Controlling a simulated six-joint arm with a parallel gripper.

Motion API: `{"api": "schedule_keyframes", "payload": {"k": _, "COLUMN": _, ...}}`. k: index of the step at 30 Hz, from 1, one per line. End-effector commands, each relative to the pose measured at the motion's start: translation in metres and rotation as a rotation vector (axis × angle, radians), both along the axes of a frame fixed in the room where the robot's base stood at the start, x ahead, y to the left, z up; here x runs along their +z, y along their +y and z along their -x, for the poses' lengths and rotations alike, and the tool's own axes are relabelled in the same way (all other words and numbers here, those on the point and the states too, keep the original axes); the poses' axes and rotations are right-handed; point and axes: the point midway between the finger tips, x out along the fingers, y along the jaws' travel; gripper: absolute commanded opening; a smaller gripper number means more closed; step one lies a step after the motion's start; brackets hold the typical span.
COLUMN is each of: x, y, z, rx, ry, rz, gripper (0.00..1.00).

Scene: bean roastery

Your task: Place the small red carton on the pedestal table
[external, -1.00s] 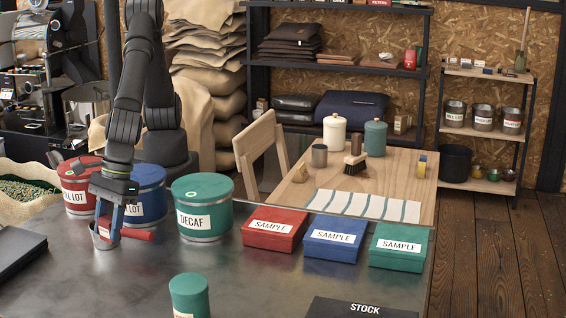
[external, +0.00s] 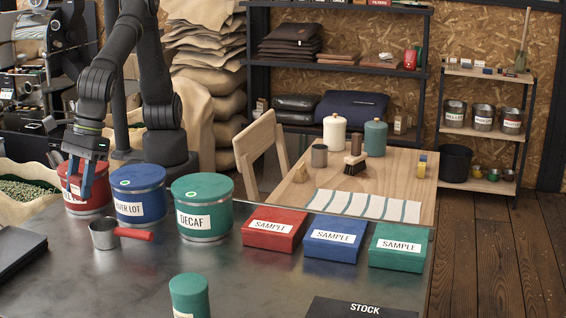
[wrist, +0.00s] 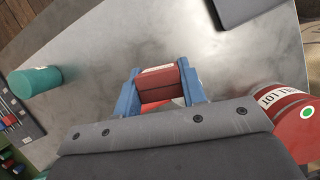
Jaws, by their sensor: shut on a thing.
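My gripper (external: 80,186) hangs above the left part of the metal table, in front of the red tin in the external view. In the wrist view my gripper (wrist: 160,70) is shut on the small red carton (wrist: 159,84), a dark red block with a pale strip on its top edge. The two blue fingers press on its sides, above the metal tabletop. In the external view the carton cannot be made out against the red tin. A wooden table (external: 405,165) stands behind; I see no pedestal, so I cannot tell which table is meant.
A metal scoop (external: 104,234) with a red handle stands on the metal table (external: 250,280). Red (external: 88,205), blue (external: 137,207) and green (external: 203,225) tins stand in a row, then several sample boxes. A small green canister (external: 189,293) is in front. Mid-table is clear.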

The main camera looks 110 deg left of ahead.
Motion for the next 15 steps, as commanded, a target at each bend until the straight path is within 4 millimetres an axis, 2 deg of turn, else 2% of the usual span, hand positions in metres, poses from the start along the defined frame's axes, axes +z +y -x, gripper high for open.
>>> {"api": "schedule_keyframes", "payload": {"k": 1, "x": 0.010, "y": 0.000, "z": -0.002, "rx": 0.003, "ry": -0.001, "rz": 0.003, "gripper": 0.16}}
{"api": "schedule_keyframes", "payload": {"k": 8, "x": 0.005, "y": 0.016, "z": -0.049, "rx": 0.094, "ry": 0.000, "rz": -0.001, "gripper": 0.16}}
{"api": "schedule_keyframes", "payload": {"k": 11, "x": 0.005, "y": 0.027, "z": -0.077, "rx": 0.147, "ry": -0.001, "rz": -0.002, "gripper": 0.16}}
{"api": "schedule_keyframes", "payload": {"k": 15, "x": 0.005, "y": 0.051, "z": -0.128, "rx": 0.251, "ry": 0.000, "rz": -0.003, "gripper": 0.16}}
